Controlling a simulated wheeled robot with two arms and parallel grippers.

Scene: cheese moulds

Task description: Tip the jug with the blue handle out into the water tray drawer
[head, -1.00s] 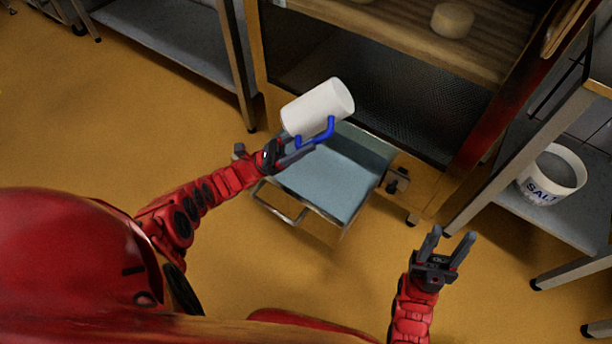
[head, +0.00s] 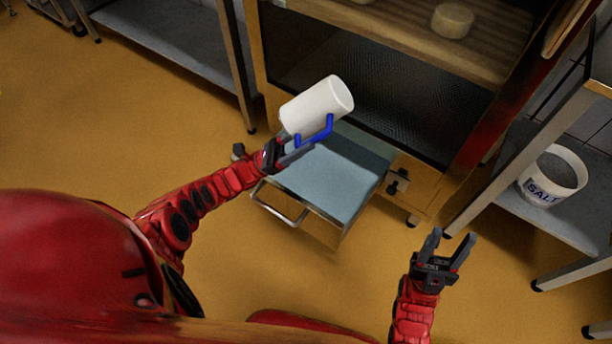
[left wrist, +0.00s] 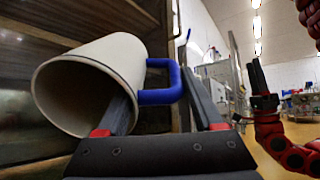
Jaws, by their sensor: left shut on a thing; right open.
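The white jug (head: 312,108) with a blue handle (head: 325,130) is held tilted, nearly on its side, above the back left part of the water tray drawer. My left gripper (head: 297,153) is shut on the blue handle. In the left wrist view the jug (left wrist: 115,60) shows its open mouth towards the camera; I see no water inside. The handle (left wrist: 165,88) lies between the fingers (left wrist: 160,105). The water tray drawer (head: 318,187) is pulled out, with a pale blue-grey inside. My right gripper (head: 450,247) is open and empty, to the right of the drawer.
The wooden cabinet (head: 430,190) stands behind the drawer, with a cheese (head: 452,20) on its shelf. A salt tub (head: 552,178) stands on a low shelf (head: 570,222) at the right. A metal rack (head: 165,35) is at the back left. The floor in front is clear.

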